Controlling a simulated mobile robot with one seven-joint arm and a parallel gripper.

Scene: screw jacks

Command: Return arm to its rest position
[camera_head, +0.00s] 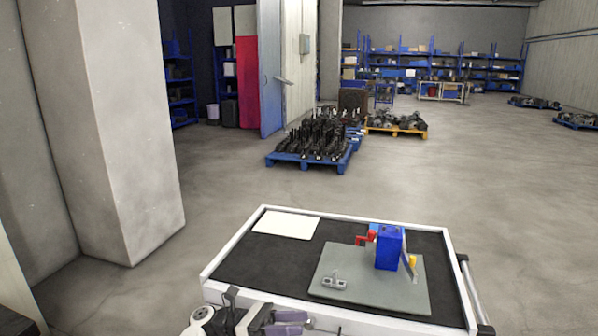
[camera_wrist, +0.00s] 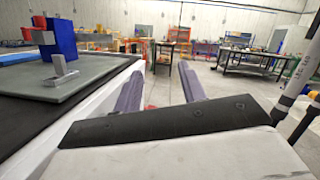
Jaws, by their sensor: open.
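My gripper (camera_wrist: 160,88) is open and empty in the wrist view, its two purple-grey fingers spread apart with open floor beyond them. In the head view, my gripper (camera_head: 290,323) is low at the bottom edge, by the near side of the cart. A blue block (camera_head: 389,247) stands upright on a grey plate (camera_head: 330,262) on the cart, with red and yellow parts beside it. A small grey metal piece (camera_head: 334,281) sits at the plate's near left. In the wrist view, the blue block (camera_wrist: 62,38) and the plate are to the left of my gripper, apart from it.
The cart (camera_head: 232,245) has a white raised rim, a dark mat and a white sheet (camera_head: 286,224) at its far left. A concrete pillar (camera_head: 120,130) stands to the left. A blue pallet of dark parts (camera_head: 312,145) lies beyond.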

